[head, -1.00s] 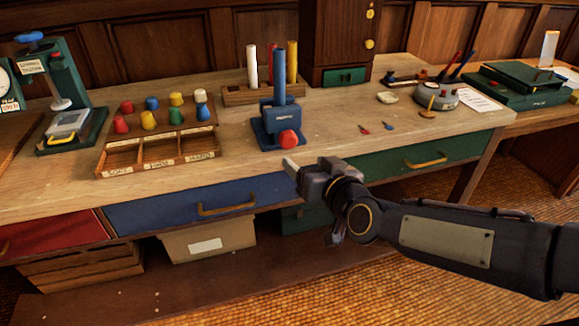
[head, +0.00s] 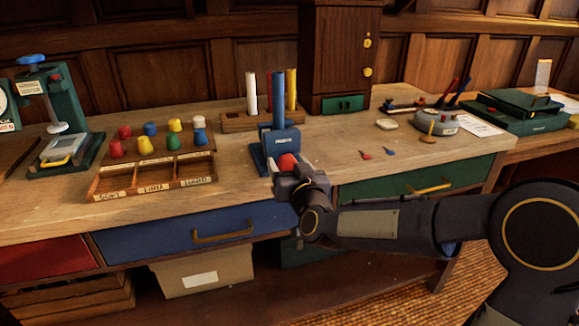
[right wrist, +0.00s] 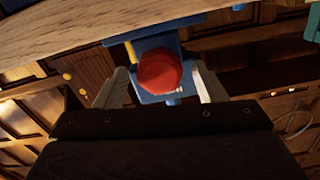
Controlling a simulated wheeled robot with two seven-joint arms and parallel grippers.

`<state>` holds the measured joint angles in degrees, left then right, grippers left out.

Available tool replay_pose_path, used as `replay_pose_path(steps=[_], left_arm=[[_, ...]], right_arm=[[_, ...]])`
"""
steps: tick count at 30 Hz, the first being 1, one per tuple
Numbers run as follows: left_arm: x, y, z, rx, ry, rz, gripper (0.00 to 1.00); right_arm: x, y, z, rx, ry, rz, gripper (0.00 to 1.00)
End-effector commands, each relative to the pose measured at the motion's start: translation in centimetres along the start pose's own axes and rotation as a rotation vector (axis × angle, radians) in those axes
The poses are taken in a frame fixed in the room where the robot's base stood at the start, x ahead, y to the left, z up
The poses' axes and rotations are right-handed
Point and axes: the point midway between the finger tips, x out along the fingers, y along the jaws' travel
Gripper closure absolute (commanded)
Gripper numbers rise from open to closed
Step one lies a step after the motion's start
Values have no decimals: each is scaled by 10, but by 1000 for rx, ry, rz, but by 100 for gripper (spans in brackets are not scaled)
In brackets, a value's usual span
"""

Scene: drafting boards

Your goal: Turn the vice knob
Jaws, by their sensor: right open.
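The vice is a small blue device (head: 282,142) with a tall blue post, standing near the front edge of the workbench. Its red knob (head: 287,161) faces the front and is partly covered by my right gripper in the head view. In the right wrist view the red knob (right wrist: 159,71) sits between the two light fingers, in front of the blue vice body (right wrist: 152,45). My right gripper (head: 281,172) is open, with a finger on either side of the knob; gaps show on both sides. My left gripper is in neither view.
A sorting tray (head: 150,189) with several coloured pegs lies left of the vice. A wooden rack (head: 262,120) with white, red and yellow cylinders stands behind it. A green press (head: 78,110) is at far left. Small red and blue pieces lie to the right on the workbench (head: 340,150).

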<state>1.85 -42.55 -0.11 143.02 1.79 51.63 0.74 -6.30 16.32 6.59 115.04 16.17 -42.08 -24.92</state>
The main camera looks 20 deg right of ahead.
Motion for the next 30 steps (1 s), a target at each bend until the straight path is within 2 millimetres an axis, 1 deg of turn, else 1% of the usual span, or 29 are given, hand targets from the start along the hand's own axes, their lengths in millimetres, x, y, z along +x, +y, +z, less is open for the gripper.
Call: replay_pose_path(steps=[6, 16, 17, 20, 25, 27, 30], left_arm=[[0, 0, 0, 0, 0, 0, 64], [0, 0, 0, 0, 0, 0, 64], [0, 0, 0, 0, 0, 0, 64], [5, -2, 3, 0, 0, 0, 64], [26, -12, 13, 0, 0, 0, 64], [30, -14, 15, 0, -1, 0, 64], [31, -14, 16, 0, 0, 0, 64]], right_arm=[[0, 0, 0, 0, 0, 0, 36], [0, 0, 0, 0, 0, 0, 79], [0, 0, 0, 0, 0, 0, 81], [0, 1, 2, 25, 1, 0, 81], [0, 2, 6, 202, 4, 1, 81], [0, 2, 4, 268, 3, 1, 81], [0, 2, 2, 320, 2, 1, 81]])
